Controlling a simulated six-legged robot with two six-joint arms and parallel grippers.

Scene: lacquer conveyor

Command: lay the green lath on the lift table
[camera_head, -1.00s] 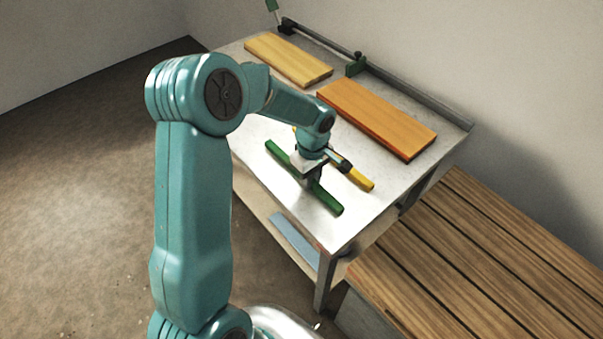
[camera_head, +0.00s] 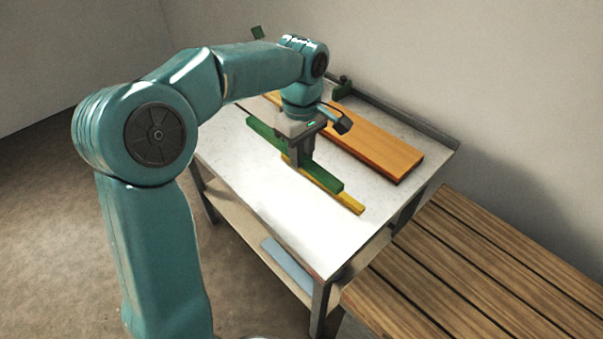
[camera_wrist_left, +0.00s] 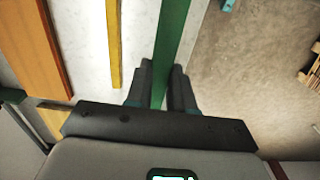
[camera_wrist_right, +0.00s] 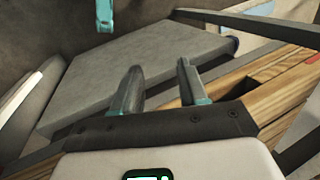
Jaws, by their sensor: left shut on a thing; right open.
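The green lath (camera_head: 326,179) is in my left gripper (camera_head: 303,158), which is shut around its middle and holds it raised over the white-topped table (camera_head: 285,215). In the head view it partly covers the yellow lath (camera_head: 350,203) on that table. The left wrist view shows the green lath (camera_wrist_left: 173,35) between the fingers (camera_wrist_left: 161,70), apart from the yellow lath (camera_wrist_left: 113,40). My right gripper (camera_wrist_right: 158,68) is open and empty, in front of a grey flat platform (camera_wrist_right: 130,60). I cannot tell for certain whether this platform is the lift table.
An orange board (camera_head: 378,147) lies at the back of the white-topped table, beside a raised rear rail (camera_head: 420,127). A slatted wooden surface (camera_head: 450,260) adjoins at the right. A blue-grey piece (camera_head: 287,264) lies on the lower shelf. The table's front is clear.

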